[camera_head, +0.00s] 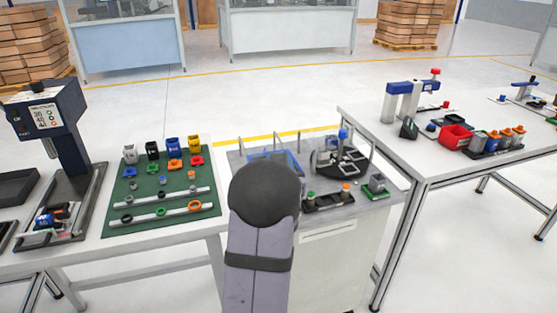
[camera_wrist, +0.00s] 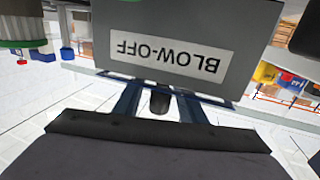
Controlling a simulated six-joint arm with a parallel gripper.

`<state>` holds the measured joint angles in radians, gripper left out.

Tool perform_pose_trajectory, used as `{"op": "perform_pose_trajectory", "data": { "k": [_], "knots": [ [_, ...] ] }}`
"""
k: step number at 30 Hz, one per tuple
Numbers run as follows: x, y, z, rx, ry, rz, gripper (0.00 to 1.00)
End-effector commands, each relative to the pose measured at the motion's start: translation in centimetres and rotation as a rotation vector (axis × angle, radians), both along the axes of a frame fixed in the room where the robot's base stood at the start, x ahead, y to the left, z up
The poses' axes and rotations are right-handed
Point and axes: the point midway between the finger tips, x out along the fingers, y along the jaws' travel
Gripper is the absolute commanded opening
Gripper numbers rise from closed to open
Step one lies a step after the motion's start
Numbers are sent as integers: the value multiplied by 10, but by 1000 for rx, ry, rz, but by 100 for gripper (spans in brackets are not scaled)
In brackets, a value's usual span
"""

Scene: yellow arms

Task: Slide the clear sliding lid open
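A blue-framed clear part (camera_head: 287,158), which looks like the lid, stands at the back left of the grey bench in the head view. My arm hides much of what is in front of it, including my gripper. In the wrist view a grey box with an upside-down "BLOW-OFF" label (camera_wrist: 168,52) fills the upper middle. Below it, two dark blue bars flank a dark rounded knob (camera_wrist: 160,102). I cannot tell whether these bars are my fingers or part of the fixture, nor whether anything touches the knob.
A round dark fixture with a blue knob (camera_head: 342,134) stands right of the clear part. A green mat (camera_head: 150,184) with several parts lies on the left table.

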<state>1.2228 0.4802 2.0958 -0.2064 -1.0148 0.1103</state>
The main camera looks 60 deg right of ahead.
Motion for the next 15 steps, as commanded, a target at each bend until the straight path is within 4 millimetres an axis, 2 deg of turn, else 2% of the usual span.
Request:
{"op": "perform_pose_trajectory", "data": {
  "k": [1, 5, 11, 15],
  "knots": [
    [0, 0, 0, 0, 0, 0, 30],
    [0, 0, 0, 0, 0, 0, 0],
    [2, -2, 0, -1, 0, 0, 0],
    [13, -13, -2, -3, 1, 2, 0]
  ]
}}
